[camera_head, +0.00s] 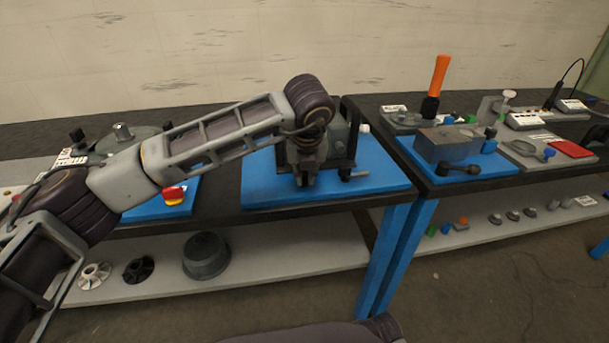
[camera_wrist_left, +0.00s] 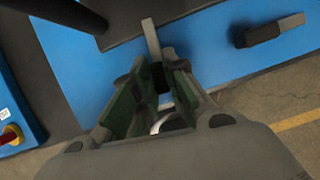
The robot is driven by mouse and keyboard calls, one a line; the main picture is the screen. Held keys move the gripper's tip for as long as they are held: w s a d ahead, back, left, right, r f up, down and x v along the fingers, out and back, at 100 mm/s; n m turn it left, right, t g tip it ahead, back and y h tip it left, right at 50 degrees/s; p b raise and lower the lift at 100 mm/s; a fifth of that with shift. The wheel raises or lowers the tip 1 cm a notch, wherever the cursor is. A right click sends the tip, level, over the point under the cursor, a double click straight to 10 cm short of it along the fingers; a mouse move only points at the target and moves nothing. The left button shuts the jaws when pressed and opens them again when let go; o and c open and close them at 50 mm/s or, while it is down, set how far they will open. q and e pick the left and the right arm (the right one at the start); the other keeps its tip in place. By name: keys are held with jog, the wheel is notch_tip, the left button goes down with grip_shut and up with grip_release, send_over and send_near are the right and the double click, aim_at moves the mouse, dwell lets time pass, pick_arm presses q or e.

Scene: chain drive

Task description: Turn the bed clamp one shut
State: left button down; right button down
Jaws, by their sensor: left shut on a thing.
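My left gripper (camera_head: 304,178) is in front of a dark machine (camera_head: 340,140) on the blue board, pointing down at its front edge. In the left wrist view the gripper (camera_wrist_left: 163,88) is shut on a short clamp lever, the bed clamp one (camera_wrist_left: 151,38). The lever's pale grey bar sticks out beyond the fingers, and its dark end lies between them. The fingers hide the rest of it. A second similar clamp lever (camera_wrist_left: 268,32) lies to the right, apart from the gripper; it also shows in the head view (camera_head: 355,174). My right gripper is not in view.
The blue board (camera_head: 262,185) has bare room left of the gripper. A red and yellow stop button (camera_head: 174,194) stands further left. A grey block (camera_head: 447,143) and an orange-handled tool (camera_head: 438,80) stand on the right table. A lower shelf (camera_head: 300,256) holds several parts.

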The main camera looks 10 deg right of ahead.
pick_arm(q)
jog(key=shift+d+f+n+y+b, duration=0.1)
jog(key=shift+n+y+b, duration=0.25)
jog(key=shift+n, duration=0.35)
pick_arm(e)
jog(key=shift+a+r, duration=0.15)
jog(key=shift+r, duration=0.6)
pick_arm(q)
jog(key=c, duration=1.4)
grip_release()
jog(key=shift+c, duration=0.2)
jog(key=shift+r, duration=0.3)
jog(key=v, duration=1.1)
jog(key=shift+s+r, duration=0.15)
jog(key=shift+r, duration=0.15)
jog(key=shift+f, duration=0.1)
